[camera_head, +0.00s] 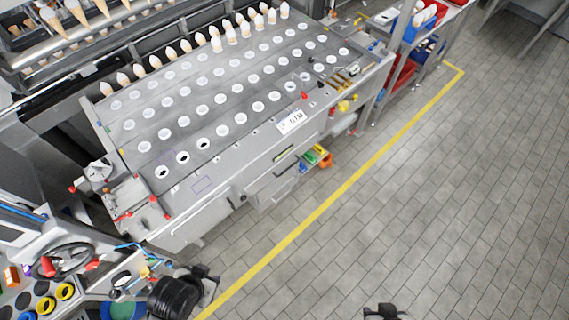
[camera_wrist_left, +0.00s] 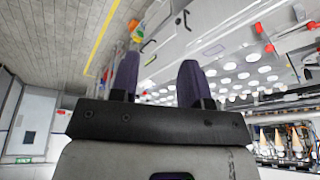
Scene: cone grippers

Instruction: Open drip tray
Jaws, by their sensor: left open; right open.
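The drip tray looks like the grey box-shaped front (camera_head: 275,188) on the long side of the metal machine (camera_head: 215,172), in the head view; I cannot tell how far it stands out. A dark handle (camera_wrist_left: 149,46) shows on the machine's side in the left wrist view. My left gripper (camera_head: 207,280) is open and empty, in front of the machine's near left end and apart from the tray. Its two dark fingers (camera_wrist_left: 158,80) stand apart in the left wrist view. My right gripper (camera_head: 385,311) is open at the bottom edge, mostly cut off, over bare floor.
The machine top has rows of round holes, with cones (camera_head: 217,42) along the back. Small coloured parts (camera_head: 318,157) stick out below the machine's side. A station with a handwheel (camera_head: 70,260) stands at lower left. The tiled floor (camera_head: 430,190) beyond the yellow line (camera_head: 330,200) is clear.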

